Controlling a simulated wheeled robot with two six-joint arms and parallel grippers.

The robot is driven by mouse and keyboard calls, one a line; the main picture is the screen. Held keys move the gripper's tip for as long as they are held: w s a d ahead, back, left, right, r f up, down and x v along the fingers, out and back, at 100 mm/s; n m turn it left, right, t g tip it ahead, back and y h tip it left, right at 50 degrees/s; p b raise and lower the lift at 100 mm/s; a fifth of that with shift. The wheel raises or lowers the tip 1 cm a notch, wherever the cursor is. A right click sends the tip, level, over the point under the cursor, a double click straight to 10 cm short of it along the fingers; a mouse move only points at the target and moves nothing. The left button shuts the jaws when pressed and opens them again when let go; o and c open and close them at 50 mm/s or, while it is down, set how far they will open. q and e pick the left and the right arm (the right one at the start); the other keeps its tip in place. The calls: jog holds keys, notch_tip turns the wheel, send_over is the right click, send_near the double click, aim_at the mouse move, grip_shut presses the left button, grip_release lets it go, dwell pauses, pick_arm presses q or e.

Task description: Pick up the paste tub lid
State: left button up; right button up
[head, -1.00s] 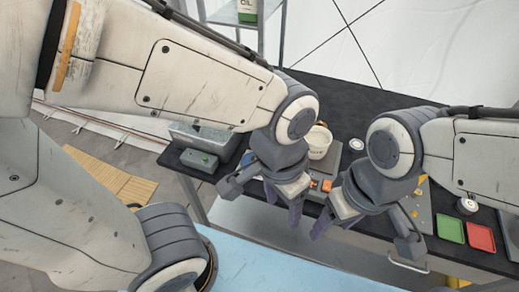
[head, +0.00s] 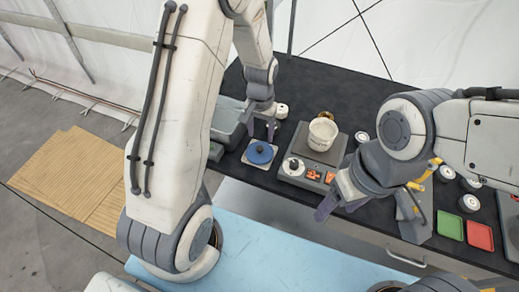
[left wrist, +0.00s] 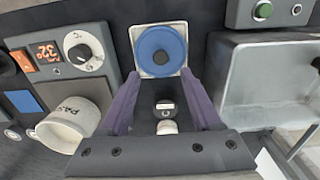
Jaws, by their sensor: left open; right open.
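The paste tub lid is a blue disc with a dark knob (head: 260,153), lying on a pale square pad left of the heater. My left gripper (head: 261,131) is open and empty just behind and above the lid in the head view. In the left wrist view the lid (left wrist: 160,46) lies beyond the fingertips, centred between the two purple fingers. The white paste tub (head: 322,134) stands uncovered on the heater; its lettering shows in the left wrist view (left wrist: 62,125). My right gripper (head: 338,206) is open and empty over the table's front edge.
The heater (head: 293,172) has a dial and orange displays. A grey metal bin (left wrist: 265,82) stands on the lid's other side. Green (head: 450,226) and red (head: 480,236) trays and several small jars lie at the right. The black table's back is clear.

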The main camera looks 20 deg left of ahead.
aim_at(260, 148)
pick_arm(q)
jog(key=shift+f, duration=0.45)
jog(key=shift+s+f+p, duration=0.1)
jog(key=shift+f+p, duration=0.25)
jog(key=shift+f, duration=0.15)
notch_tip(260, 148, down, 3)
jog(key=shift+f+p, duration=0.15)
jog(key=shift+p, duration=0.55)
jog(key=shift+f, duration=0.55)
grip_shut()
